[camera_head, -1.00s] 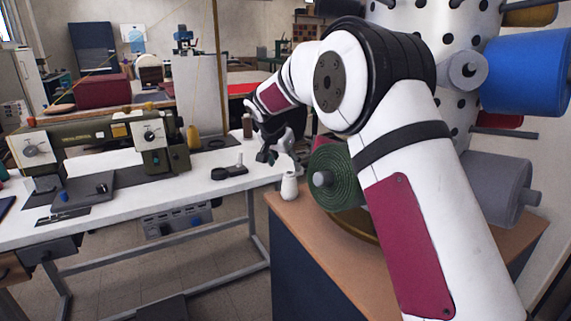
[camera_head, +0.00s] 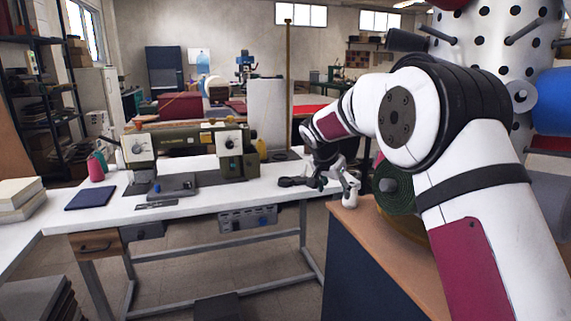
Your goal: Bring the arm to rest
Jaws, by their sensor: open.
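My arm, white with dark red panels and black joints, reaches from the lower right up and over to the left. My gripper (camera_head: 334,182) is at its end, near the middle of the picture. It is open, its fingers pointing down, and nothing shows between them. A small white bottle or cone (camera_head: 349,192) stands on the wooden cabinet top just right of the fingertips. I cannot tell whether the gripper touches it.
A white table (camera_head: 240,194) carries a green sewing machine (camera_head: 190,140), a blue notebook (camera_head: 90,198) and small dark items. The wooden cabinet (camera_head: 375,240) holds a green roll (camera_head: 392,186) beside my arm. A dotted white column (camera_head: 495,45) with fabric rolls stands behind.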

